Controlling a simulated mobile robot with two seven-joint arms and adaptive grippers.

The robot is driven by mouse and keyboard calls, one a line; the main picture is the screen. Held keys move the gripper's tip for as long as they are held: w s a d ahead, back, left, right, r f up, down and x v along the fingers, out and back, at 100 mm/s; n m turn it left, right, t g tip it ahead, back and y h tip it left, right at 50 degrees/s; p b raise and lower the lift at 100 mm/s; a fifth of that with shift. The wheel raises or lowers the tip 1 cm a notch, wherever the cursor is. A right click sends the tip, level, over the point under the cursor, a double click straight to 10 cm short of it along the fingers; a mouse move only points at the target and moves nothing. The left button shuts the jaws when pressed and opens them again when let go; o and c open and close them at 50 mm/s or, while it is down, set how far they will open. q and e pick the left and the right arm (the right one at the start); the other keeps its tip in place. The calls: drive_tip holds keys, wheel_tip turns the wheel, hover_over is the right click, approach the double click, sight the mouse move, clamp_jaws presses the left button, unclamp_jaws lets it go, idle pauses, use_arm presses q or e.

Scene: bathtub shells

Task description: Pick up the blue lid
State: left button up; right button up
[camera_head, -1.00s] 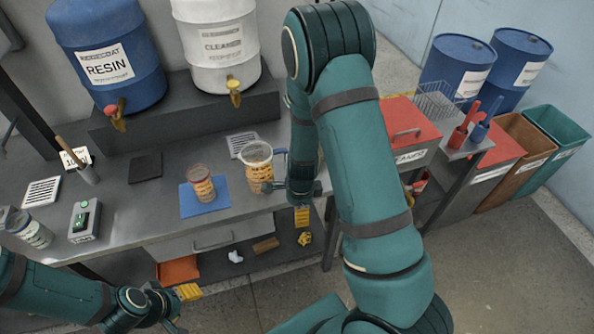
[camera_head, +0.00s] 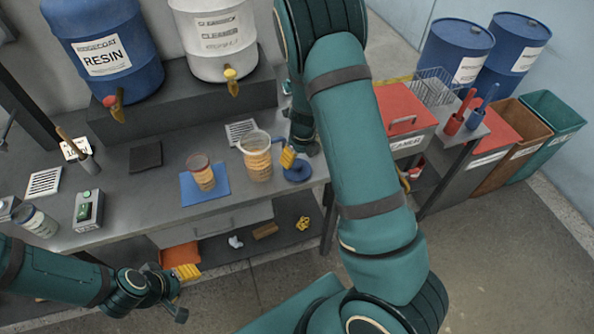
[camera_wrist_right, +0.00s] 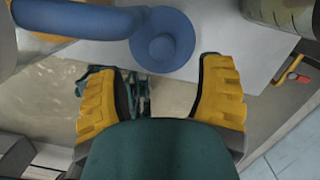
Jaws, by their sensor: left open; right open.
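The blue lid (camera_head: 299,172) lies flat on the bench near its right front edge, just right of a clear cup (camera_head: 256,165) of amber contents. In the right wrist view the lid (camera_wrist_right: 162,42) is round with a raised centre, just beyond the open fingertips. My right gripper (camera_head: 289,156) is open and empty, close to the lid; the arm hides part of it. Its two yellow fingers (camera_wrist_right: 160,68) are spread in the wrist view. My left gripper (camera_head: 182,290) is open and empty, low in front of the bench.
A blue bar (camera_wrist_right: 80,20) runs beside the lid in the wrist view. A resin drum (camera_head: 105,50) and a white cleaner drum (camera_head: 215,45) stand behind.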

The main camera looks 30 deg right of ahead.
sight(297, 164)
drive_tip(key=shift+w+f+b, duration=0.15)
drive_tip(key=shift+w+f, duration=0.05)
drive_tip(key=shift+f, duration=0.85)
drive_tip(key=shift+w+f+b, duration=0.2)
drive_tip(key=shift+f, duration=0.8)
drive_tip(key=shift+w+f+b, duration=0.15)
drive_tip(key=shift+w+f, duration=0.05)
drive_tip(key=shift+f, duration=0.85)
drive_tip(key=c, duration=1.1)
